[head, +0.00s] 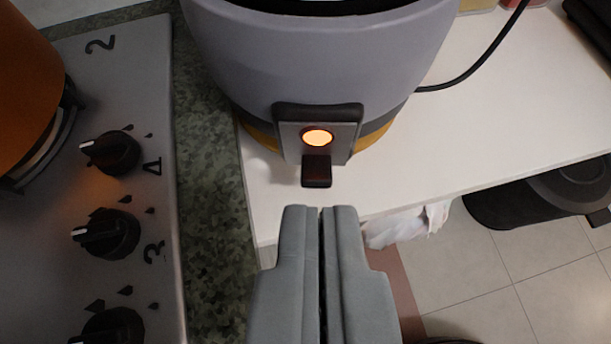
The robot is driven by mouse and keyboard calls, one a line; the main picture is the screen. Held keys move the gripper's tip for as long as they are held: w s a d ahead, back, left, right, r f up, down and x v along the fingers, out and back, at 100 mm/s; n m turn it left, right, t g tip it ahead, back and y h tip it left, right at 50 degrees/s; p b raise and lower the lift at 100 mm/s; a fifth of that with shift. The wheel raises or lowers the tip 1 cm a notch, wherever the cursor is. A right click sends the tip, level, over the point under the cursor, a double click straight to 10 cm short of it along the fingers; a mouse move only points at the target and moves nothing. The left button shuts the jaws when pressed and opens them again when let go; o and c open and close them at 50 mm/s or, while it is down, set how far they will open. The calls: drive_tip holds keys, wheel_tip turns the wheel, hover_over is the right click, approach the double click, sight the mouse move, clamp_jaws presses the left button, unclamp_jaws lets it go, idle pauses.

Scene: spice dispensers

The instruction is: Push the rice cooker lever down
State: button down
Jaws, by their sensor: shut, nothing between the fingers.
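The rice cooker (320,60) is a grey rounded pot standing on the white counter at the top middle of the head view. A panel on its front has a lit orange light (317,137). The dark lever (317,172) sticks out just below the light. My gripper (320,210) is shut and empty. Its fingertips are a little below the lever in the picture, with a small gap showing between them and it.
A stove (140,200) with several black knobs and an orange pot (25,85) is on the left. A black bin (540,195) stands on the floor at right.

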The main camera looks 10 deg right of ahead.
hover_over(315, 182)
wheel_tip(315, 182, down, 6)
drive_tip(key=shift+r, duration=0.15)
drive_tip(key=f, duration=0.2)
drive_tip(key=shift+s+a+f, duration=0.1)
drive_tip(key=shift+s+f, duration=0.5)
drive_tip(key=shift+f, duration=0.35)
drive_tip(key=shift+s+a+f, duration=0.15)
drive_tip(key=shift+s+f, duration=0.2)
drive_tip(key=shift+f, duration=0.05)
drive_tip(key=shift+s+a+f, duration=0.1)
drive_tip(key=shift+s+f, duration=0.35)
drive_tip(key=shift+f, duration=0.35)
drive_tip(key=shift+r, duration=0.15)
drive_tip(key=shift+r, duration=0.65)
